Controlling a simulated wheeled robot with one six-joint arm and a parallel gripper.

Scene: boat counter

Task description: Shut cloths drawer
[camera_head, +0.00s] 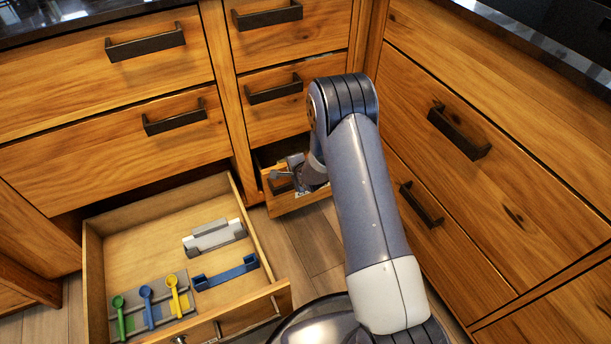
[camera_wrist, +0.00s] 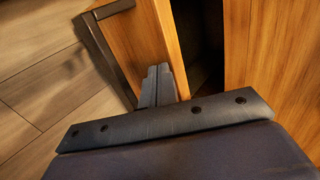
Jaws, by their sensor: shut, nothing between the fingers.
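A small wooden drawer (camera_head: 297,204) low in the middle cabinet stands partly open; its contents are mostly hidden by my arm, so I cannot tell whether cloths lie in it. In the wrist view its front (camera_wrist: 155,40) has a dark bar handle (camera_wrist: 108,50), with a dark gap behind it. My gripper (camera_head: 286,174) is at this drawer, partly hidden by my arm. In the wrist view its shut, empty fingers (camera_wrist: 158,78) are against or very near the drawer front, beside the handle; contact is not clear.
A large drawer (camera_head: 92,265) stands open at lower left, holding coloured spoons (camera_head: 147,305), a blue holder (camera_head: 226,272) and a grey holder (camera_head: 214,236). Closed drawers with protruding dark handles (camera_head: 458,132) line the right and the back. Wooden floor (camera_head: 305,250) shows between.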

